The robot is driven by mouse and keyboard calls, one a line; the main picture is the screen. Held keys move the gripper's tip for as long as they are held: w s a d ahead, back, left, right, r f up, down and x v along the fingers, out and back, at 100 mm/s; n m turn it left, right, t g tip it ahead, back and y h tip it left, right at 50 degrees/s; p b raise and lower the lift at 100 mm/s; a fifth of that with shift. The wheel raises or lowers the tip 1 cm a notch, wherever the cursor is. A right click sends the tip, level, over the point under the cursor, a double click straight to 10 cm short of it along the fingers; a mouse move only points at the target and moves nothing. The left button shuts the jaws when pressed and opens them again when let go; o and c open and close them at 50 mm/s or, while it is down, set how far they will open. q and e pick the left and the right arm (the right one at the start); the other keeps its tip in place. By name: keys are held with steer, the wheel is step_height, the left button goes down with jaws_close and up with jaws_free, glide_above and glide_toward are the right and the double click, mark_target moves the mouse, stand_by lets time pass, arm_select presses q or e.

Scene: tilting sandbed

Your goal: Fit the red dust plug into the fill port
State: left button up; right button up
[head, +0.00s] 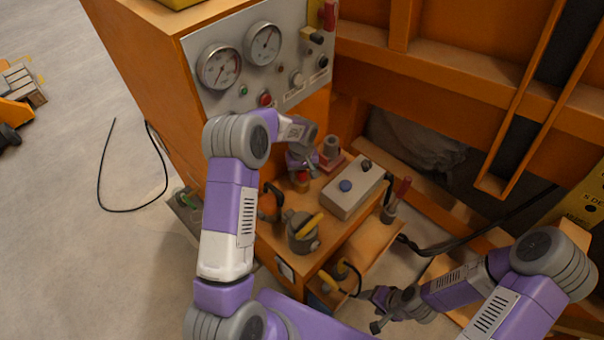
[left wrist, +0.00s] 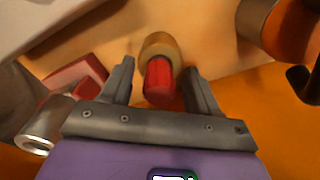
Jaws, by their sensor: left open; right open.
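The red dust plug (left wrist: 159,82) stands between the fingers of my left gripper (left wrist: 159,75) in the left wrist view. Its far end meets a brass-coloured round collar (left wrist: 158,46), which looks like the fill port; how deep it sits is hidden. In the head view the red plug (head: 301,176) shows small below my left gripper (head: 301,166), on the orange bench top. My left gripper is open, a finger on each side of the plug, with gaps visible. My right gripper (head: 378,305) is open and empty, low beside the bench's front, partly unclear.
A grey box with a blue button (head: 345,189) stands to the right of the plug. A grey fitting on a red base (head: 332,150) is behind it. A grey pot with a yellow handle (head: 303,230) is in front. A gauge panel (head: 262,70) rises behind.

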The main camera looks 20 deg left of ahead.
arm_select(q)
step_height(320, 180, up, 7)
steer(key=shift+r+p, duration=0.1)
steer(key=shift+p, duration=0.95)
